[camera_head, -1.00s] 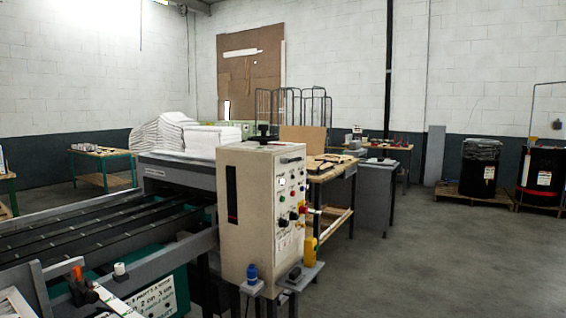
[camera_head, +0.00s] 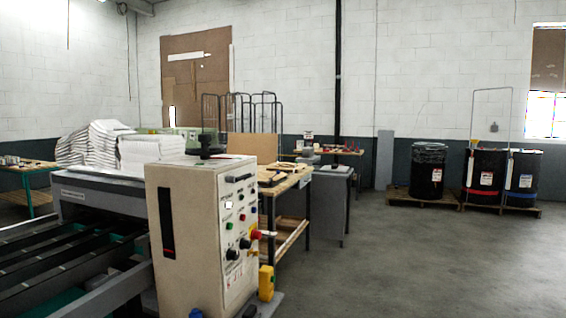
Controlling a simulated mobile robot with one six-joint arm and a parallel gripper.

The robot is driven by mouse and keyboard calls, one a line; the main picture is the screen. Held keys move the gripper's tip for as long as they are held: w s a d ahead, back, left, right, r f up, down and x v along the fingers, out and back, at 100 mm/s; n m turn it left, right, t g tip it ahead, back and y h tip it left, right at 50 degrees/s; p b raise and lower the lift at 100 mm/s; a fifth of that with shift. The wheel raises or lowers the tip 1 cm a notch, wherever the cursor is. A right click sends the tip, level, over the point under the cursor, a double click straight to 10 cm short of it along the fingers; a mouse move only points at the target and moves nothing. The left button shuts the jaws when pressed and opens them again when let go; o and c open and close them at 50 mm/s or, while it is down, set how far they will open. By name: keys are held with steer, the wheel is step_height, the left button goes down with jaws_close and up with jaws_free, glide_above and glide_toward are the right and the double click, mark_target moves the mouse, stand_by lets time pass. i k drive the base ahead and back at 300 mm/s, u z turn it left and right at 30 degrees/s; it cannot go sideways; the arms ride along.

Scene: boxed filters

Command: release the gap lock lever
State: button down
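The machine's beige control cabinet (camera_head: 199,235) stands at the lower left, close to me. I cannot tell which of these, if any, is the gap lock lever. My gripper is not in view.
A conveyor bed (camera_head: 75,255) runs left of the cabinet, with white stacked sheets (camera_head: 150,150) behind it. A wooden workbench (camera_head: 290,180) stands just behind the cabinet. Black drums (camera_head: 428,170) stand on pallets at the right. The floor (camera_head: 430,260) at right front is open.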

mark_target(229, 179)
steer(key=z, duration=0.2)
steer(key=i, duration=1.7)
steer(key=u, duration=0.7)
steer(key=k, duration=0.85)
steer(key=u, duration=0.15)
steer(key=i, duration=0.85)
steer(key=z, duration=0.05)
